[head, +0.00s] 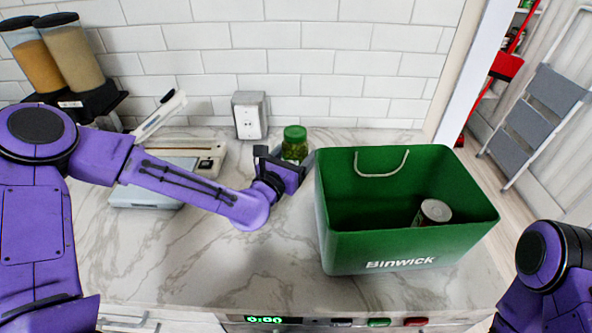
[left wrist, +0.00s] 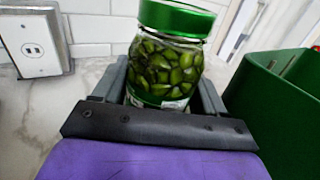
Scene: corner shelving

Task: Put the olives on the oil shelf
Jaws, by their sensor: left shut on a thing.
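The olives are a glass jar (head: 294,146) with a green lid, on the marble counter left of the green bin. In the left wrist view the jar (left wrist: 166,68) stands upright between the fingers, full of green olives. My left gripper (head: 290,163) is shut on the jar, with a finger on each side of it; the gripper hides the jar's lower part. My right arm shows at the lower right edge, but its gripper is outside the picture. No shelf clearly marked for oil shows.
A green Binwick bin (head: 345,240) with a can (head: 434,212) inside stands close right of the jar. A scale (head: 160,195), dispensers (head: 70,55) and a wall outlet (head: 249,115) are at left and back. A stepladder (head: 540,105) stands beyond the counter at right. The front counter is clear.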

